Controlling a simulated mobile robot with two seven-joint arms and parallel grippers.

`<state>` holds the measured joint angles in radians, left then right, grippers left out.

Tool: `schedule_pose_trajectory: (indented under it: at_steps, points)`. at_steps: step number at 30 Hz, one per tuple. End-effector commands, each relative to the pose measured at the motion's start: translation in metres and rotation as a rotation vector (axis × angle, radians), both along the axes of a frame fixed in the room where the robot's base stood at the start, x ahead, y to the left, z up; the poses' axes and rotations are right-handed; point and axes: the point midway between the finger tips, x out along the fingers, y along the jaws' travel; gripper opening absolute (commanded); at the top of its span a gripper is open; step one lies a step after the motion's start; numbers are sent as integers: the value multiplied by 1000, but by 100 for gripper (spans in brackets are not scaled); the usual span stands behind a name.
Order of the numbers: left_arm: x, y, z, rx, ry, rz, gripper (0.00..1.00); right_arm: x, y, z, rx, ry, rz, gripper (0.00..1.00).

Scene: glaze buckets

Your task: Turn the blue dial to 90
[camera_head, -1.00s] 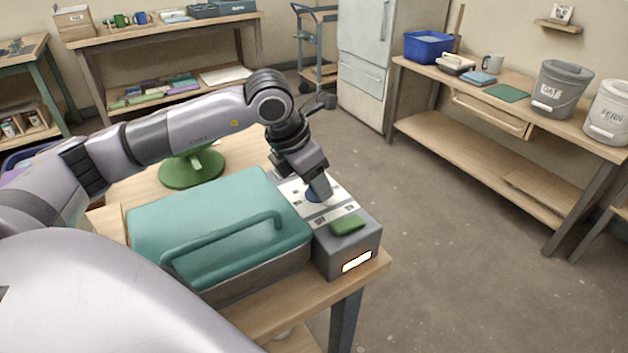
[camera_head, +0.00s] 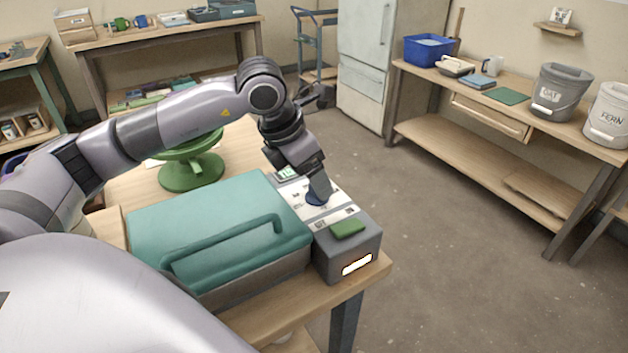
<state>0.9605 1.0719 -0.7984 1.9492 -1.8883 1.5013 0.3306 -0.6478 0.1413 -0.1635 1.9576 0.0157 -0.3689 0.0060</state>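The blue dial (camera_head: 315,199) is on the pale top panel of a grey control box (camera_head: 345,262) at the front right corner of the wooden table. My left gripper (camera_head: 318,190) points down onto the dial from above and covers much of it. Its fingertips are at the dial, but I cannot tell whether they are closed on it. A small green display (camera_head: 286,173) shows on the panel behind the dial; its figures are too small to read. A green button (camera_head: 347,228) is at the front of the panel. My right gripper is not in view.
A teal lid with a long handle (camera_head: 220,240) covers a box left of the control box. A green stand (camera_head: 190,172) is behind it, partly hidden by my arm. A bench (camera_head: 500,135) with buckets stands at the right. The floor between is clear.

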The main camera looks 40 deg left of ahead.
Motion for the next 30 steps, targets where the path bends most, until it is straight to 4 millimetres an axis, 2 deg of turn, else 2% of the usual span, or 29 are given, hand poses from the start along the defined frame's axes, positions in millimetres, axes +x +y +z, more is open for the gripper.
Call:
schedule_pose_trajectory:
  at_steps: [3,9,27,30]
  points:
    - [-7,3,20,0,-5,0,72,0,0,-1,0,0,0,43]
    - [-15,7,40,0,-2,1,72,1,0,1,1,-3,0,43]
    - [-16,7,44,-1,-1,1,72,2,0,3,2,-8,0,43]
    - [-16,7,51,-1,-1,1,72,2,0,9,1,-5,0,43]
